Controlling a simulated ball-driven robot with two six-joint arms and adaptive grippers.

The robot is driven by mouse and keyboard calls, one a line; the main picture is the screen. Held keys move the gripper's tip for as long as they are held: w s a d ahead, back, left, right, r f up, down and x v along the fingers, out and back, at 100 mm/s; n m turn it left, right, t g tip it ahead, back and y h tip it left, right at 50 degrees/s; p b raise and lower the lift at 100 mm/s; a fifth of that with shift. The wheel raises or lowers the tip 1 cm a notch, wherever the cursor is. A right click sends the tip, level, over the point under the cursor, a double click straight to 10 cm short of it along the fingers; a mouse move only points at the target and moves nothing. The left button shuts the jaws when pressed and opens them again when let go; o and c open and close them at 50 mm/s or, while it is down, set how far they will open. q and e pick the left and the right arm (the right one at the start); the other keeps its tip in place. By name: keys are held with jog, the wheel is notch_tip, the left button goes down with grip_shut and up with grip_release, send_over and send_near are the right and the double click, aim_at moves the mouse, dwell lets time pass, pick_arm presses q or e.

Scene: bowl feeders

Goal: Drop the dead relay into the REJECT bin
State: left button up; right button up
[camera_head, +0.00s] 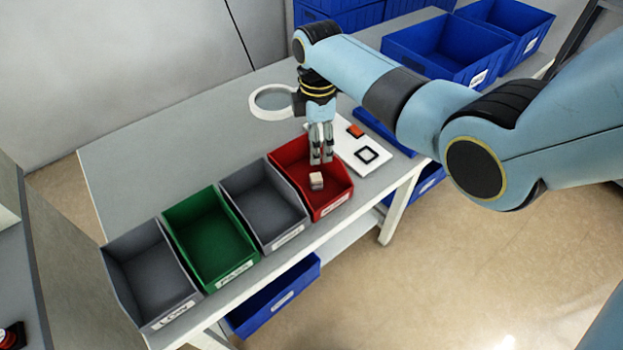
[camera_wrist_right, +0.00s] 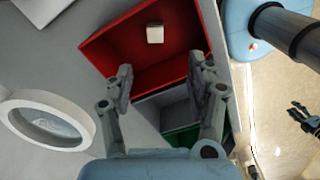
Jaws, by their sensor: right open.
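The relay (camera_head: 316,181), a small pale block, is inside the red bin (camera_head: 333,204) in the head view. Its label is too small to read. My right gripper (camera_head: 321,160) is above the back part of this bin, pointing down, with nothing between its fingers. In the right wrist view the fingers (camera_wrist_right: 168,90) are spread apart. The relay (camera_wrist_right: 155,33) shows there against the red bin (camera_wrist_right: 110,48), clear of both fingertips. I cannot tell whether the relay rests on the bin floor. My left gripper is not in view.
A grey bin (camera_head: 262,203), a green bin (camera_head: 208,232) and another grey bin (camera_head: 150,275) stand left of the red one. A white board (camera_head: 372,171) with an orange piece (camera_head: 355,131) lies to the right. A white ring (camera_head: 256,109) is behind. Blue bins (camera_head: 440,45) stand at the back right.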

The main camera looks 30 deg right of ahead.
notch_tip(320, 180, up, 12)
dwell(0.6)
jog(key=s+f+m+b, duration=0.4)
jog(key=s+f, duration=1.1)
jog(key=f, duration=0.4)
jog(key=s+f+m+b, duration=0.5)
jog(key=s+f+b, duration=0.2)
jog(key=s+f, duration=0.9)
jog(key=s+f+m+b, duration=0.4)
jog(key=s+f+b, duration=0.2)
jog(key=s+f, duration=1)
notch_tip(320, 180, down, 7)
jog(key=shift+d+f+m+t+h, duration=0.15)
jog(key=shift+m+t+h, duration=0.15)
jog(key=shift+t+h, duration=0.1)
